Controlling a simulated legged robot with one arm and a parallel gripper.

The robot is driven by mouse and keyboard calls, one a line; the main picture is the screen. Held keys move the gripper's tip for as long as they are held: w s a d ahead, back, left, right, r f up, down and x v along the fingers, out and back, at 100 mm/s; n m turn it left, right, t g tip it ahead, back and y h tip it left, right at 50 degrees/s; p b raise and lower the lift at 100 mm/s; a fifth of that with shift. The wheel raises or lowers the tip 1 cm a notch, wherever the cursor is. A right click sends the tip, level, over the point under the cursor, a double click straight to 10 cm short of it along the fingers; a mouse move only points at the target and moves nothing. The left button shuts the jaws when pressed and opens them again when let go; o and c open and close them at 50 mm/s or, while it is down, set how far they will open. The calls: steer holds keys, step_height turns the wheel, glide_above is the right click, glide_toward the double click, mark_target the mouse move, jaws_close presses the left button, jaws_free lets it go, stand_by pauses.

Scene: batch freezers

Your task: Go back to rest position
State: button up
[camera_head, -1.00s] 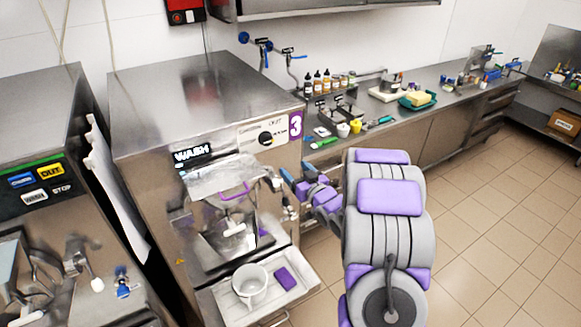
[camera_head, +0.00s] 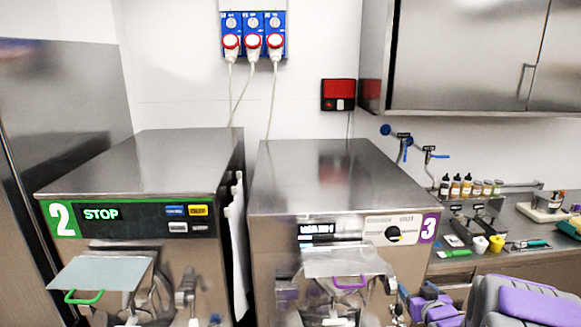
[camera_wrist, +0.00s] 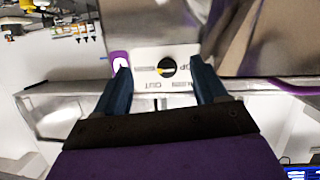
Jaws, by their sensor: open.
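My gripper (camera_wrist: 159,70) is open in the wrist view, its two dark blue fingers apart with nothing between them. Past the fingertips is the front panel of freezer 3, with its black knob (camera_wrist: 167,68), seen upside down; the fingers look apart from it. In the head view my grey and purple arm is at the lower right, partly cut off by the frame's edge. Its wrist is in front of freezer 3 (camera_head: 335,180), below the panel with the knob (camera_head: 393,234).
Freezer 2 (camera_head: 140,165) stands to the left, its display reading STOP. A counter (camera_head: 510,235) with bottles (camera_head: 456,186) and small cups (camera_head: 488,243) is at right. A wall cabinet (camera_head: 465,60) hangs above. Blue sockets (camera_head: 253,35) and a red box (camera_head: 338,94) are on the wall.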

steer(key=s+a+f+g+b, duration=0.2)
steer(key=s+a+g+b, duration=0.2)
steer(key=s, duration=1)
steer(key=s+a+f+g+b, duration=0.2)
steer(key=s+a+g+b, duration=0.2)
steer(key=s+a, duration=0.7)
steer(key=s+a+f+g+y+b, duration=0.1)
steer(key=s+a+f+g+b, duration=0.2)
steer(key=s, duration=1.6)
steer(key=a+g+b, duration=0.1)
steer(key=a+g, duration=0.3)
steer(key=g, duration=0.1)
steer(key=shift+a, duration=0.15)
